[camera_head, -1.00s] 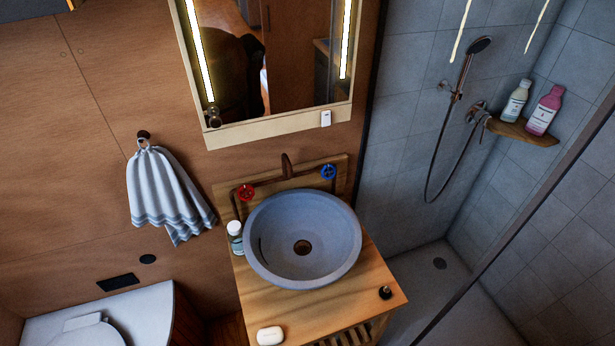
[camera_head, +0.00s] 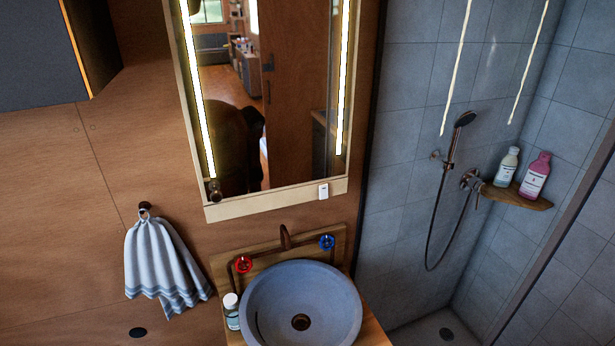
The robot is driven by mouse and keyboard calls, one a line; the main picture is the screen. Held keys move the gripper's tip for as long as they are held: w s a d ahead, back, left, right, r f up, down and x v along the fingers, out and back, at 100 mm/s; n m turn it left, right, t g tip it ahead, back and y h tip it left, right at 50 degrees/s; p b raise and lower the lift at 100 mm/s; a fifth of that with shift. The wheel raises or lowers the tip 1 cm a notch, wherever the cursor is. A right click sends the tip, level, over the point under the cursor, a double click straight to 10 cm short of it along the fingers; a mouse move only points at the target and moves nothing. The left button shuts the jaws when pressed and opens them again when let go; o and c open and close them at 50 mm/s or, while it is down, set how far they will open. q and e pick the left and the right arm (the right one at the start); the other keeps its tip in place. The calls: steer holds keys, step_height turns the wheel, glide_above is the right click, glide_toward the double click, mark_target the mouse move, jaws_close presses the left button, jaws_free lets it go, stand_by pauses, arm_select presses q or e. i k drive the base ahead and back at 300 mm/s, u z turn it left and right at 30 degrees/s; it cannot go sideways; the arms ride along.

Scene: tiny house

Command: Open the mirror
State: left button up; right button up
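The mirror (camera_head: 237,90) hangs on the wood wall above the sink, in a pale wooden frame with a lit strip down each side. Its top is cut off by the picture's edge. It looks flat to the wall, with a room and a dark shape reflected in it. A small dark round knob (camera_head: 215,190) sits at its lower left corner. A small white piece (camera_head: 323,191) is on the lower right of the frame. Neither of my grippers shows in the view.
A round grey sink bowl (camera_head: 268,290) stands below the mirror, with a dark faucet (camera_head: 286,237), a red valve (camera_head: 243,264) and a blue valve (camera_head: 327,242). A small bottle (camera_head: 232,312) is beside it. A striped towel (camera_head: 163,265) hangs left. A tiled shower (camera_head: 408,130) is right. A grey cabinet (camera_head: 28,55) is upper left.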

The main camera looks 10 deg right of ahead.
mark_target(266, 87)
steer(key=z, duration=1.2)
steer(key=k, duration=0.35)
steer(key=u, duration=1.7)
